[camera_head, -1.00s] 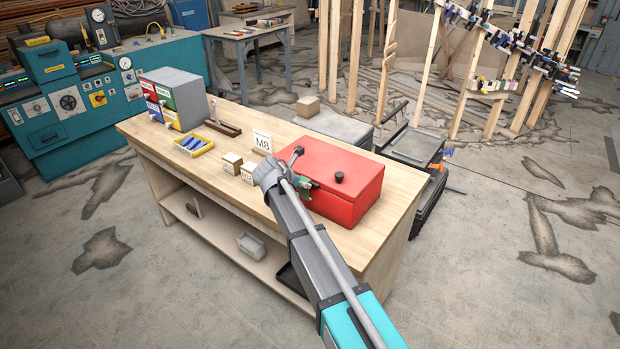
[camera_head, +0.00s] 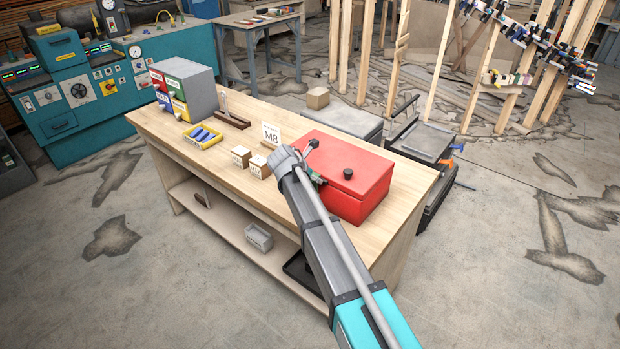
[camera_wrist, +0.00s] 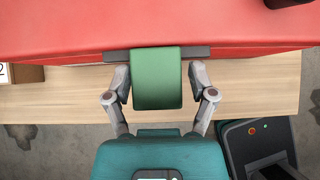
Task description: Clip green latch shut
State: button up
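The red box (camera_head: 345,178) sits on the right part of the wooden workbench. Its green latch (camera_wrist: 157,78) hangs at the front of the box in the middle of the wrist view, below a dark strip. In the head view my arm mostly hides the latch. My gripper (camera_wrist: 160,80) is open, with one finger on each side of the latch. A small gap shows between each finger and the latch. The wrist view does not clearly show how far the latch stands off the box's front.
An M8 card (camera_head: 271,133), small wooden blocks (camera_head: 259,166) and a yellow tray (camera_head: 202,136) are on the workbench (camera_head: 200,160) to the left. A black case (camera_head: 424,146) stands behind the bench.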

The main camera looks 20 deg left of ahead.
jog(key=shift+o, duration=1)
jog(key=shift+s+a, duration=0.1)
jog(key=shift+a, duration=0.05)
jog(key=shift+r, duration=0.1)
